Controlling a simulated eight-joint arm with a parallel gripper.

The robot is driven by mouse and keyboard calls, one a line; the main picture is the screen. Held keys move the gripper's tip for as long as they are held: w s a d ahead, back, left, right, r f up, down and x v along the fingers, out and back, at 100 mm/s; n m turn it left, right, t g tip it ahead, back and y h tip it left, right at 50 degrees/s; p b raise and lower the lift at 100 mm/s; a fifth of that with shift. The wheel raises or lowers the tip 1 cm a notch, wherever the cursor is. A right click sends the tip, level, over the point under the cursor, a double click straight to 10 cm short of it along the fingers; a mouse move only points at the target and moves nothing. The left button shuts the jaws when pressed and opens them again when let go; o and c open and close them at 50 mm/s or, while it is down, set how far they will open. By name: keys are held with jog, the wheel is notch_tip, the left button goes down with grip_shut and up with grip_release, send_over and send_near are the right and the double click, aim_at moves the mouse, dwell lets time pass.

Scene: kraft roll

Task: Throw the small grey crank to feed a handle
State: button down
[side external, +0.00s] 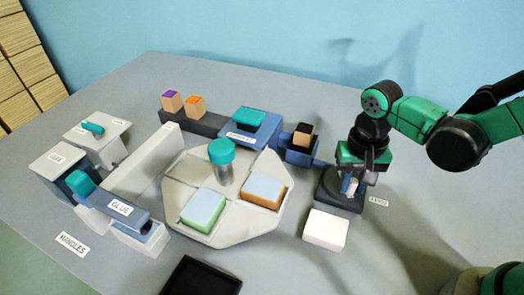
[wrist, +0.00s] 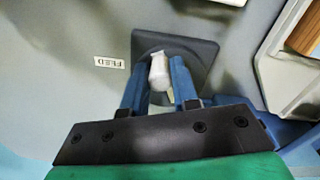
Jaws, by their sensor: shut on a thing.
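The small grey crank (wrist: 159,72) stands up from a dark square base (wrist: 203,52) beside a white FEED label (wrist: 109,62). In the side view, the crank (side external: 347,187) is partly hidden by my gripper, and its dark base (side external: 338,197) sits right of the octagonal table. My gripper (side external: 351,178) reaches down over the base. In the wrist view, the two blue fingers of my gripper (wrist: 161,68) are on either side of the crank, shut on it. The contact itself is hard to see. A HANDLES label (side external: 73,246) lies at the front left; no loose handle is clear.
A pale octagonal table (side external: 225,215) has a teal-capped post (side external: 222,152) and two blue-topped blocks. A white block (side external: 325,229) lies just in front of the crank base. A blue holder (side external: 300,155) with a black-topped block is behind left. A black tray (side external: 200,277) is at front.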

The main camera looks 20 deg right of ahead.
jog(key=n, duration=0.2)
jog(key=d+n, duration=0.1)
jog(key=n, duration=0.3)
jog(key=shift+d, duration=0.3)
jog(key=n, duration=0.4)
jog(key=d+n, duration=0.1)
jog(key=n, duration=0.1)
jog(key=shift+w+d+n, duration=0.1)
jog(key=shift+w+n, duration=0.2)
jog(key=shift+w, duration=0.05)
jog(key=c, duration=0.7)
grip_release()
jog(key=shift+o, duration=0.2)
jog(key=shift+r, duration=2.85)
